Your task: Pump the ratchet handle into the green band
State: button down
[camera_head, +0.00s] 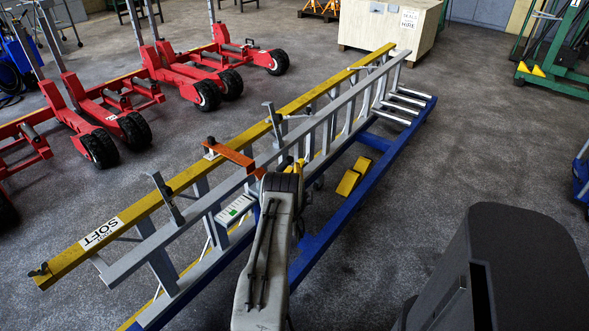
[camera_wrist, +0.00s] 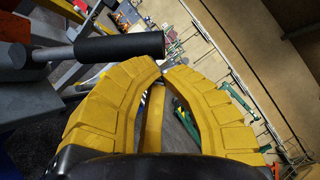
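An orange bar with a dark knob (camera_head: 230,152) lies across the yellow rail of the rack; it may be the ratchet handle, but I cannot be sure. A white gauge plate with a green band (camera_head: 236,209) sits on the rack below it. My gripper (camera_head: 292,163) is just right of the bar's lower end, partly hidden behind my arm. In the wrist view, the yellow fingertips (camera_wrist: 162,69) nearly meet, with a thin gap and nothing held. A black cylindrical grip on a grey rod (camera_wrist: 120,46) lies just beyond the left fingertip, apparently apart from it.
The long rack (camera_head: 62,266) has a yellow rail, grey uprights and a blue base. Grey levers (camera_head: 166,198) stand along it. Red wheeled jacks (camera_head: 115,105) are at left, a crate (camera_head: 390,27) at the back.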

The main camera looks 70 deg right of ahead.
jog(key=shift+b, duration=0.3)
jog(key=shift+w+d+r+n+b, duration=0.1)
jog(key=shift+w+r+n+b, duration=0.25)
jog(key=shift+b, duration=0.4)
